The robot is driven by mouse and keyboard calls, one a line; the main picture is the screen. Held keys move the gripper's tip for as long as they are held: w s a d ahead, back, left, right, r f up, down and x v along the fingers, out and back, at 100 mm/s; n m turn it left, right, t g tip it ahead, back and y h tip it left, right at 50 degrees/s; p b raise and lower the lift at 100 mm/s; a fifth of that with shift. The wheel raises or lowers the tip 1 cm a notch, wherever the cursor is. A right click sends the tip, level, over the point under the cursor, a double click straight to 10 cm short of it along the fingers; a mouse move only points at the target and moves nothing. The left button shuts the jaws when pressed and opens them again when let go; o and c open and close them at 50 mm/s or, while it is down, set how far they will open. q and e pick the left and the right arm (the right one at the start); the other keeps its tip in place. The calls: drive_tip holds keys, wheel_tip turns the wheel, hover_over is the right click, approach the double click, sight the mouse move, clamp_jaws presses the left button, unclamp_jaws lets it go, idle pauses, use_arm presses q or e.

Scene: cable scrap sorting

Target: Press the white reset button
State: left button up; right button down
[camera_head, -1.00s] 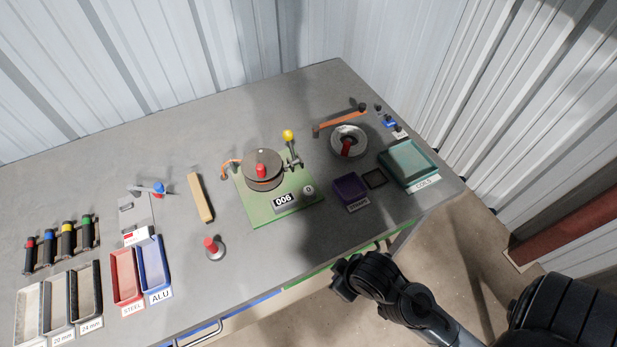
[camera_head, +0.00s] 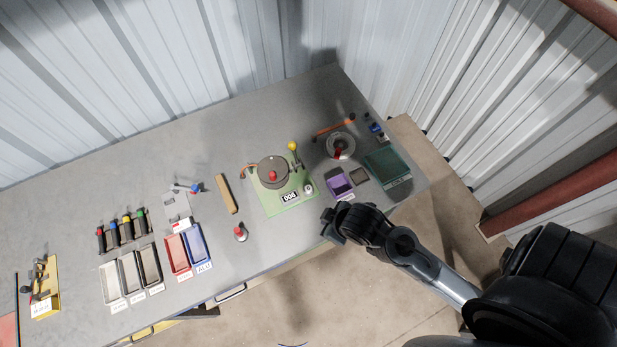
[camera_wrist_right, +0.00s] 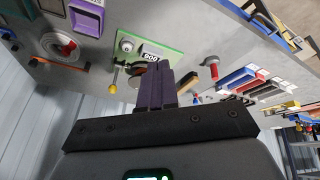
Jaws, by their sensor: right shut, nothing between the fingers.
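The white reset button (camera_head: 308,188) is a small round knob on the front right corner of the green board (camera_head: 270,206), just right of the counter (camera_head: 290,197) that reads 006. In the right wrist view the button (camera_wrist_right: 126,46) shows beside the counter (camera_wrist_right: 151,57), left of the fingertips in the picture. My right gripper (camera_head: 330,227) is in front of the board, near the bench's front edge, apart from the button. Its purple-grey fingers (camera_wrist_right: 155,76) are shut with nothing between them. My left gripper is not in view.
The green board also carries a round disc with a red knob (camera_head: 272,176) and a yellow-tipped lever (camera_head: 293,147). A purple tray (camera_head: 340,194) stands right of the board. A red plunger (camera_head: 240,232) stands to its left. Red and blue bins (camera_head: 197,262) are farther left.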

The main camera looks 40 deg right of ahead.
use_arm(q)
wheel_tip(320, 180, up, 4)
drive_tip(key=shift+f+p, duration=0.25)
drive_tip(key=shift+p, duration=0.45)
use_arm(e)
drive_tip(key=w+d+f+n+t+y, duration=0.1)
drive_tip(key=w+d+f+n+y, duration=0.1)
drive_tip(key=w, duration=0.6)
drive_tip(key=w+d+f+n+t+y, duration=0.2)
drive_tip(key=w+d+f+n, duration=0.2)
drive_tip(key=w+d+n, duration=0.2)
drive_tip(key=shift+w+d+n, duration=0.25)
drive_tip(key=shift+w+n, duration=0.85)
drive_tip(key=shift+w, duration=0.1)
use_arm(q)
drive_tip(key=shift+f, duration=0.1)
use_arm(e)
drive_tip(key=shift+f, duration=0.15)
drive_tip(key=b, duration=0.7)
hover_over(311, 190)
wheel_tip(311, 190, down, 6)
drive_tip(key=shift+f, duration=0.2)
use_arm(q)
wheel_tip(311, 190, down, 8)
drive_tip(key=b, duration=0.1)
use_arm(e)
drive_tip(key=shift+f, duration=1.1)
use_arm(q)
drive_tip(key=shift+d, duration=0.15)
